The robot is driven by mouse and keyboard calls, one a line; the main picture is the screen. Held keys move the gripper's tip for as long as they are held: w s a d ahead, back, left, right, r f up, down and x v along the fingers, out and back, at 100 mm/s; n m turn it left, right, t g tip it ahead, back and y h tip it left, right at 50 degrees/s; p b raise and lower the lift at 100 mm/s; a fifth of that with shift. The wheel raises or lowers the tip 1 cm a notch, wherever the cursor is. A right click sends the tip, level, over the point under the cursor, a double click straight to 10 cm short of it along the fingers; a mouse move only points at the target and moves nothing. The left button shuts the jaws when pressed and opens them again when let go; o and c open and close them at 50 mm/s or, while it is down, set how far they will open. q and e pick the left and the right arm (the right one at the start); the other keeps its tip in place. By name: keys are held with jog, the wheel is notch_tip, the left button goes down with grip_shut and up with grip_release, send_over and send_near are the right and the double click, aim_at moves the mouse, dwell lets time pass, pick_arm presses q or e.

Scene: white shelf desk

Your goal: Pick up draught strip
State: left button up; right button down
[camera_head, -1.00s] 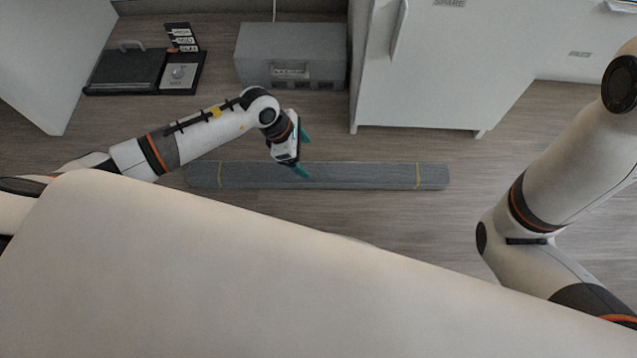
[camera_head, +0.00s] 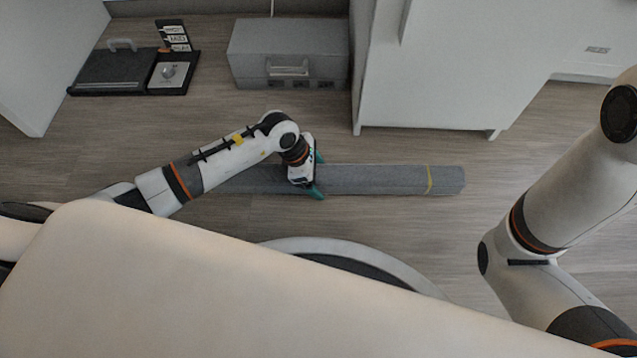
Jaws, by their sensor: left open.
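The draught strip (camera_head: 385,180) is a long grey bar lying on the floor, running left to right, with a yellow band near its right end. My left arm covers part of its left half. My left gripper (camera_head: 318,174) is open over the middle of the strip, with one teal finger at its far edge and the other at its near edge. I cannot tell whether the fingers touch it. My right arm shows at the right, but its gripper is out of the picture.
A grey case (camera_head: 288,55) stands behind the strip. A black flat case (camera_head: 115,70) and a small scale-like device (camera_head: 170,74) lie at the back left. A white cabinet (camera_head: 430,95) stands at the back right. Floor right of the strip is clear.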

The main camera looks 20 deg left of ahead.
pick_arm(q)
jog(key=shift+d+f, duration=0.2)
jog(key=shift+f, duration=0.5)
jog(key=shift+r, duration=0.15)
jog(key=shift+c, duration=0.2)
jog(key=c, duration=1.2)
jog(key=shift+w, duration=0.1)
jog(key=shift+c, duration=1.1)
jog(key=shift+r, duration=0.15)
